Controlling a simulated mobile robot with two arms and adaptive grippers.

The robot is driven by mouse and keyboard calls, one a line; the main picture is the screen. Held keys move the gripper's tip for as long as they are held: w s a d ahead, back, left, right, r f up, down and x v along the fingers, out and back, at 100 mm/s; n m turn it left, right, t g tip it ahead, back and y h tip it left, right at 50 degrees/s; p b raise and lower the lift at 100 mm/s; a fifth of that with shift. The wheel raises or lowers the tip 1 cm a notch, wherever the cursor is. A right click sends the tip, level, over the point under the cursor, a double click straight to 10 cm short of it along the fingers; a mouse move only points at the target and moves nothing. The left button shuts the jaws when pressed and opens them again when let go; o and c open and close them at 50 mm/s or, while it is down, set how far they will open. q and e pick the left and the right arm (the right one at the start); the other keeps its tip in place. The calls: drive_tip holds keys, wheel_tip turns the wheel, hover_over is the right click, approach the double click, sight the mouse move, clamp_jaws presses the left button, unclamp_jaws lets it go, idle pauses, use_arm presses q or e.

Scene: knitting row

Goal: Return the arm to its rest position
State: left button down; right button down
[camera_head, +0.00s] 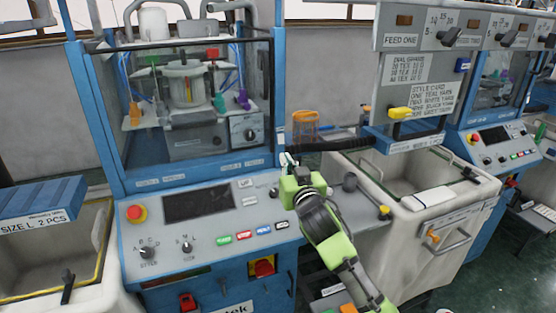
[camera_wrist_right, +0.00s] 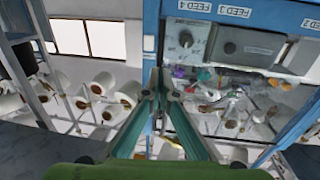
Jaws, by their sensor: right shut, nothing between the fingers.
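My right arm, green and black, comes up from the bottom of the head view. Its right gripper (camera_head: 288,162) is at the right edge of the blue knitting machine's control panel (camera_head: 215,255), in front of the machine's right post. In the right wrist view the two teal fingers of the gripper (camera_wrist_right: 159,78) come together at their tips with nothing between them. The tips appear against the blue post. I cannot tell whether they touch it. My left gripper is not in view.
The panel carries a red emergency button (camera_head: 136,213), a dark screen (camera_head: 198,206), knobs and coloured buttons. A blue box (camera_head: 42,200) is at left. Green floor shows at lower right.

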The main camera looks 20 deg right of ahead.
drive_tip(key=s+a+f+g, duration=0.1)
drive_tip(key=s+f+g, duration=0.1)
drive_tip(key=s+f, duration=0.45)
drive_tip(key=s+a+f+g, duration=0.15)
drive_tip(key=s+f, duration=0.25)
drive_tip(key=f, duration=0.5)
drive_tip(key=s+a+f+n+g+y, duration=0.15)
drive_tip(key=s+f+g, duration=0.3)
drive_tip(key=s, duration=0.75)
drive_tip(key=s+a+f+n+g, duration=0.1)
drive_tip(key=s+a+f+g, duration=0.15)
drive_tip(key=s+f, duration=0.6)
drive_tip(key=s+a+f+n+g+y, duration=0.1)
drive_tip(key=s+f+g, duration=0.25)
drive_tip(key=s, duration=1.05)
wheel_tip(320, 180, down, 27)
drive_tip(key=s+g, duration=0.2)
drive_tip(key=s+d+f+b, duration=0.1)
drive_tip(key=s+d+f, duration=0.2)
drive_tip(key=s+f, duration=1.2)
drive_tip(key=shift+s+f+g, duration=0.4)
drive_tip(key=shift+s, duration=0.55)
